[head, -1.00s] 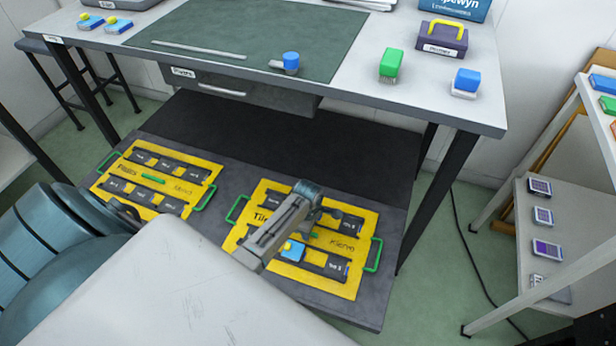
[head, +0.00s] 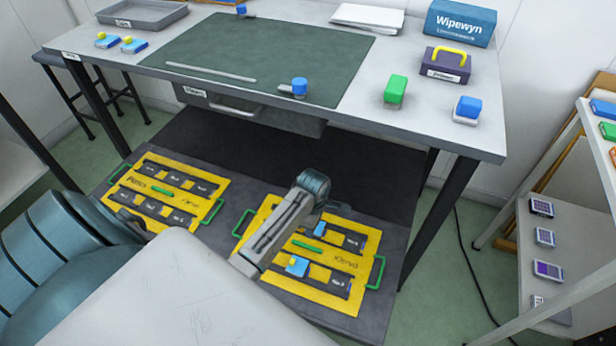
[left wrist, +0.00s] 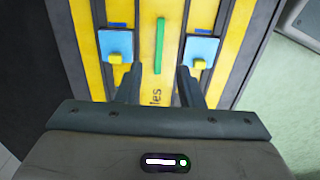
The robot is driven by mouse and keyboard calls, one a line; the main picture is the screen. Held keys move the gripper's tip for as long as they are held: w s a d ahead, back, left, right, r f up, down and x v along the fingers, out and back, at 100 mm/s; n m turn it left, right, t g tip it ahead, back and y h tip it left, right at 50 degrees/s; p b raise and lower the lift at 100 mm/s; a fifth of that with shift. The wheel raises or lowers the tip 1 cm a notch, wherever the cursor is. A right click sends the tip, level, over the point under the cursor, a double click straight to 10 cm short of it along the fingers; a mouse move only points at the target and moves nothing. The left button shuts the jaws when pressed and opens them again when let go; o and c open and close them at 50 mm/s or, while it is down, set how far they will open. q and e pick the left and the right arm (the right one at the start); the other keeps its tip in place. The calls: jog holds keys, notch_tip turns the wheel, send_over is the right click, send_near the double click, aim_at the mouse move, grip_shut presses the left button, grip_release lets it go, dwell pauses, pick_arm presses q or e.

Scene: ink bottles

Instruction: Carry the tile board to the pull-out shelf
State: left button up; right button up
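The tile board (head: 345,262) is yellow with dark strips, green end handles and a green centre bar. It lies flat on the right part of a dark low shelf (head: 225,235), which sticks out under the table and looks like the pull-out shelf. My left arm covers the board's left part in the head view. In the left wrist view my left gripper (left wrist: 160,88) is open above the board (left wrist: 160,88), its fingers apart with nothing between them. The green bar (left wrist: 159,45) lies ahead between two blue tiles. My right gripper is not in view.
A second yellow board (head: 168,188) lies on the left of the same low shelf. The table (head: 360,95) with a drawer (head: 235,108) stands above. A table leg (head: 436,225) is close to the right, and a white rack (head: 560,215) stands farther right.

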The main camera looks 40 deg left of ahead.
pick_arm(q)
jog(key=s+d+r+m+t, duration=0.3)
jog(key=s+r+m, duration=0.3)
jog(key=s+m, duration=0.4)
jog(key=s+d+r+m+t, duration=0.3)
jog(key=s+r+m, duration=0.4)
jog(key=s+m, duration=0.4)
jog(key=shift+s+d+r+m, duration=0.15)
jog(key=shift+s+r+m, duration=0.15)
jog(key=shift+s, duration=0.1)
jog(key=shift+f, duration=0.1)
